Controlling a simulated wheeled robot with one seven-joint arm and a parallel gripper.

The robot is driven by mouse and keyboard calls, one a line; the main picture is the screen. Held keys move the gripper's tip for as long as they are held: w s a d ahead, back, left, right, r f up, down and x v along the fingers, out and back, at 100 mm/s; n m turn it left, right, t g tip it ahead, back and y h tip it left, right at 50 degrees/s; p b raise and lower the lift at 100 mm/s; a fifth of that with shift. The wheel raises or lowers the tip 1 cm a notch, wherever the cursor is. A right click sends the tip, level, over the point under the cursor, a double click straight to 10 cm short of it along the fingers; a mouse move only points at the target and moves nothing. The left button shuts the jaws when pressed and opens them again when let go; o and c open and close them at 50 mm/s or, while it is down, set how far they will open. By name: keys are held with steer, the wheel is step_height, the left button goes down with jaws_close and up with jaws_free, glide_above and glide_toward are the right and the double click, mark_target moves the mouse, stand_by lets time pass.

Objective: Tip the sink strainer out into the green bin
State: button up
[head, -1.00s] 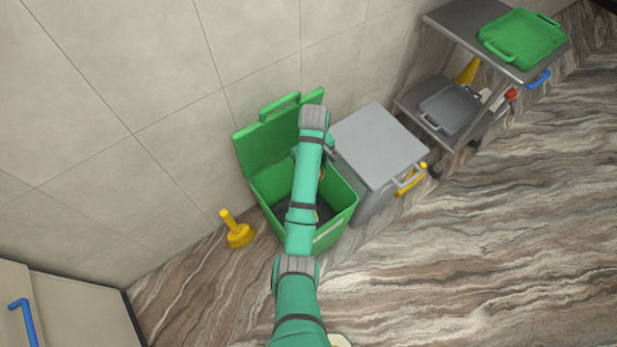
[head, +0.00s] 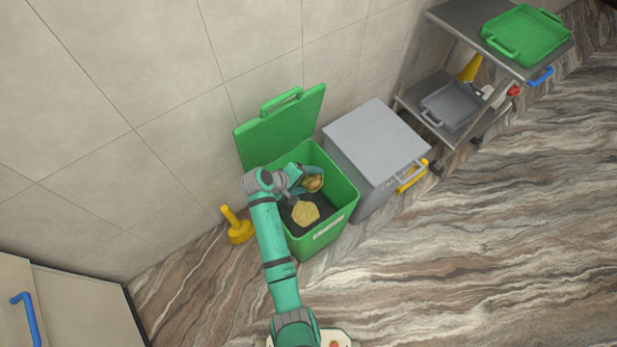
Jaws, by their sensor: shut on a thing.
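The green bin (head: 346,208) stands against the wall with its lid (head: 280,130) swung up and back. My gripper (head: 302,179) is over the bin's opening, shut on a small brass-coloured thing that looks like the sink strainer (head: 314,185). The strainer seems tilted on its side; its inside is too small to make out. A pale yellow clump (head: 305,213) shows below it, against the bin's dark inside; I cannot tell whether it rests on the bottom. My wrist hides the bin's left rear part.
A grey lidded bin (head: 375,142) stands close on the right. A yellow brush (head: 238,230) stands on the floor at left. A steel trolley (head: 470,22) with a green tray (head: 527,35) and a grey tray (head: 452,105) is at upper right. The floor at right is clear.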

mark_target(309, 178)
step_height(309, 178, down, 2)
steer(key=t+h, duration=0.3)
steer(key=h, duration=0.1)
steer(key=shift+a+f, duration=0.1)
steer(key=shift+f, duration=0.05)
stand_by(2.2)
steer(key=shift+d+r+g+y, duration=0.25)
steer(key=shift+r+g+y, duration=0.05)
steer(key=shift+r+g, duration=0.1)
steer(key=shift+s+a+r+g+y, duration=0.1)
steer(key=shift+r+g+y, duration=0.35)
steer(key=shift+y, duration=0.35)
steer(key=r+g+y, duration=0.1)
steer(key=g+y, duration=0.1)
steer(key=y, duration=0.1)
steer(key=shift+w+r+g+y, duration=0.2)
steer(key=shift+r+g+y, duration=0.1)
steer(key=shift+r+g, duration=0.1)
steer(key=r+g+y, duration=0.1)
steer(key=y, duration=0.1)
steer(key=shift+d+r+g+y, duration=0.25)
steer(key=shift+r+g+y, duration=0.05)
steer(key=shift+r+g, duration=0.05)
steer(key=shift+r+g+y, duration=0.65)
steer(key=shift+g+y, duration=0.35)
steer(key=shift+y, duration=0.3)
